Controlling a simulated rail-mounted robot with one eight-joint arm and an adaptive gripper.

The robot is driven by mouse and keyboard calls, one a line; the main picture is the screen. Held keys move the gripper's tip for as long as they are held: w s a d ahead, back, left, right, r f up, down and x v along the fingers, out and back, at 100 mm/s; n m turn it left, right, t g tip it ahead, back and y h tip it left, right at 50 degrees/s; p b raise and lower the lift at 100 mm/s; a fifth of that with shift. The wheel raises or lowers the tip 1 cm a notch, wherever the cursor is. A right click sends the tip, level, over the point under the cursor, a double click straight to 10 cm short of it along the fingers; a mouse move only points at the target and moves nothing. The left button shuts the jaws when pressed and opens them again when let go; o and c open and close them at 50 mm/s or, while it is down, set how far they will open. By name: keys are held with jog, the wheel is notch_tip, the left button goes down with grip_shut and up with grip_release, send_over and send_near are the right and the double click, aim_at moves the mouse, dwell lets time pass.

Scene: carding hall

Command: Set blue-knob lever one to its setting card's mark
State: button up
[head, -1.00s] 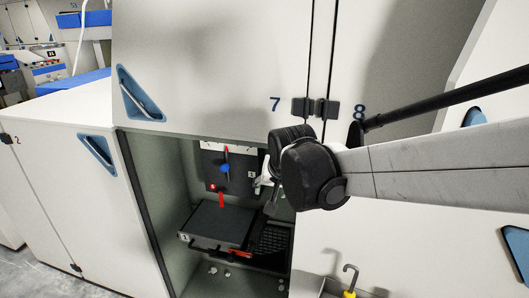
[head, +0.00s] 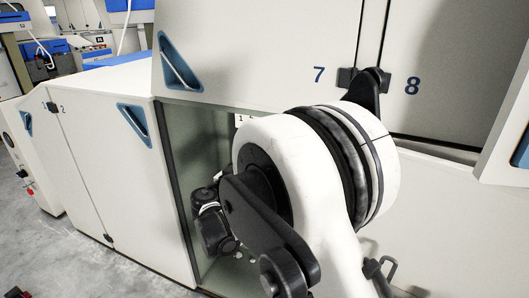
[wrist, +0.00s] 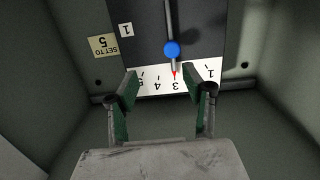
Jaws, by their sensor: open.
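In the wrist view, which looks upside down, a blue knob (wrist: 172,48) sits on a grey lever rod (wrist: 168,18) on a dark panel. The lever's red pointer tip stands at the 3 on a white scale strip (wrist: 150,88). The strip's 5, 4, 3 and 1 show; my right finger hides the 2. A yellowish setting card (wrist: 103,46) reads "SET TO 5", beside a white label "1" (wrist: 126,30). My gripper (wrist: 159,74) is open and empty, its fingers over the strip on either side of the pointer, apart from the knob. My arm hides the lever in the head view.
The lever stands inside a recess with a grey-green side wall (head: 195,140), close around my gripper. White cabinet doors numbered 7 and 8 (head: 250,60) are above. A white cabinet (head: 110,190) stands left. A hooked handle (head: 382,270) shows at lower right.

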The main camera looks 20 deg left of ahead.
jog(key=shift+t+y, duration=0.3)
jog(key=shift+t, duration=0.2)
jog(key=w, duration=0.4)
jog(key=w+b, duration=0.1)
jog(key=w, duration=0.3)
jog(key=w+a+b, duration=0.1)
jog(key=w, duration=0.4)
jog(key=shift+f, duration=0.25)
grip_shut()
